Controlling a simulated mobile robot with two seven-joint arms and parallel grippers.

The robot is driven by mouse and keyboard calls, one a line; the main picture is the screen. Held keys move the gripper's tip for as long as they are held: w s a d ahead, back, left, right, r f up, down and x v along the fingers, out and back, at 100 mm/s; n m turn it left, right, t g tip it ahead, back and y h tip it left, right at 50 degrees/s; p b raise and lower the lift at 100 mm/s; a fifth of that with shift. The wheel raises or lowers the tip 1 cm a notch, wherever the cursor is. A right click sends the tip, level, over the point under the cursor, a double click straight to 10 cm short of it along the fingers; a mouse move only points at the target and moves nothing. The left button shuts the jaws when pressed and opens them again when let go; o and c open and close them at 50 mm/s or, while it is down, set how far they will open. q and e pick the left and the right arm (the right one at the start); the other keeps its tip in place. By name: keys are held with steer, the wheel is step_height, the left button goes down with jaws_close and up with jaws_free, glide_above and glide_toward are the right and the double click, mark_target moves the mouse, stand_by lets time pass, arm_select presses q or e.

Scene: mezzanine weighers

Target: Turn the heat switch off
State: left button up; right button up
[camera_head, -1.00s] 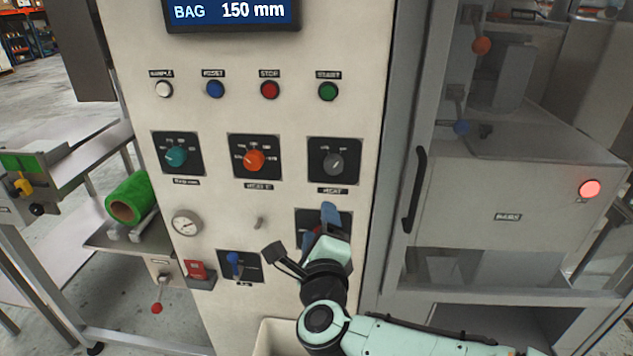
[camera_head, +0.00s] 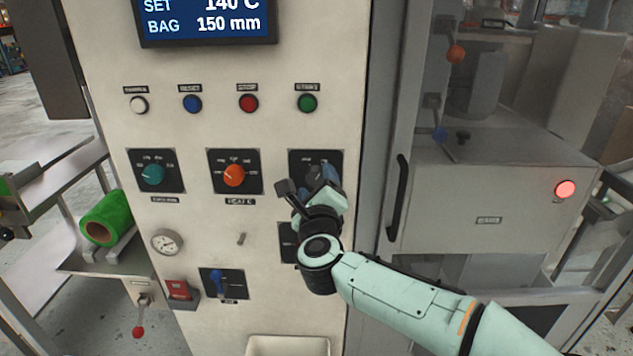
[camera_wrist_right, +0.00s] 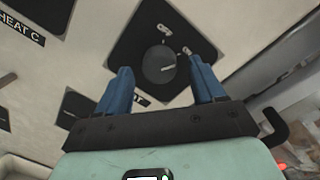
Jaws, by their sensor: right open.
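The heat switch is a grey round knob on a black plate (camera_head: 298,160), at the right end of the row of dials on the white panel. My right gripper (camera_head: 322,178) is in front of it and covers most of the knob and its label in the head view. In the right wrist view, the grey knob (camera_wrist_right: 158,64) shows between and beyond the two blue fingers of my right gripper (camera_wrist_right: 163,80). The fingers are open, one on each side, with nothing held. I cannot tell whether they touch the knob. My left gripper is not in view.
An orange dial (camera_head: 234,175) and a teal dial (camera_head: 152,174) sit to the left. Several push buttons, such as the green one (camera_head: 307,103), are above. A blue lever (camera_head: 217,281) and red switch (camera_head: 178,289) are below. A black door handle (camera_head: 398,197) stands right.

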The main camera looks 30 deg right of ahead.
steer(key=shift+w+d, duration=0.2)
steer(key=shift+w, duration=0.25)
steer(key=c, duration=1.1)
steer(key=shift+o, duration=0.2)
